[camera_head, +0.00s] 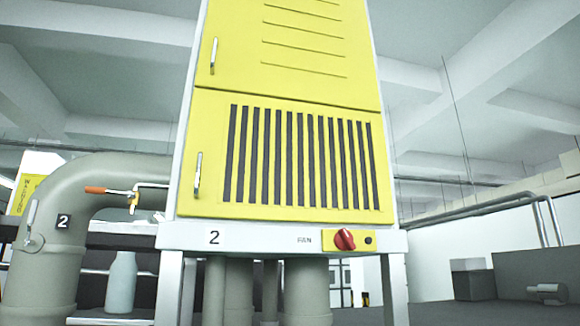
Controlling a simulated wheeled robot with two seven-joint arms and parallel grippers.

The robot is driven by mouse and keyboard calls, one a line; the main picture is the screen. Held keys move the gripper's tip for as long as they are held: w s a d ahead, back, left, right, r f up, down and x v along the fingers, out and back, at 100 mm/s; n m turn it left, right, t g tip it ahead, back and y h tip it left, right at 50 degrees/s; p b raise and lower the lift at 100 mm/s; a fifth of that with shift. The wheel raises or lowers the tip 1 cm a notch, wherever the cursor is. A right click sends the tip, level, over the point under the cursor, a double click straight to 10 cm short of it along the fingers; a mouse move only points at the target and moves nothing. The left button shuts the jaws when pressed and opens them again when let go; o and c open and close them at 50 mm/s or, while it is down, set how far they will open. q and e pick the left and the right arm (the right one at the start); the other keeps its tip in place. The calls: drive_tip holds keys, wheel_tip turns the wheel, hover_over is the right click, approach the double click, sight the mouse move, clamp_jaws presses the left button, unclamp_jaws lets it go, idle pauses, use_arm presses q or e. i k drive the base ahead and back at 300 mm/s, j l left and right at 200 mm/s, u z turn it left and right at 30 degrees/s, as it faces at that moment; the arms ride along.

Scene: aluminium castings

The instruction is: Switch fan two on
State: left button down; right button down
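The fan two unit is a tall yellow cabinet (285,218) on a pale frame, with dark vertical slots in its lower door. A "2" label (214,237) and the word "FAN" (304,240) are on the frame's front rail. Right of the word, a red rotary knob (345,239) sits on a small yellow plate (329,245). The knob looks tilted; I cannot tell which setting it is at. A small dark round lamp or button (369,240) is right of it and does not look lit. Neither of my grippers is in view.
A thick grey duct (48,262) with its own "2" label curves on the left. An orange-handled valve (97,190) and a pale bottle (121,283) are beside the cabinet. Grey pipe rails (480,207) and dark boxes (472,279) are at right.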

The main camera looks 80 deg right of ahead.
sight(343, 240)
drive_tip(key=k+l+z, duration=0.15)
drive_tip(key=z, duration=0.25)
drive_tip(key=k+l+z, duration=0.1)
drive_tip(key=z, duration=0.3)
drive_tip(key=l+z, duration=0.4)
drive_tip(key=z, duration=1.1)
drive_tip(key=k+j, duration=0.05)
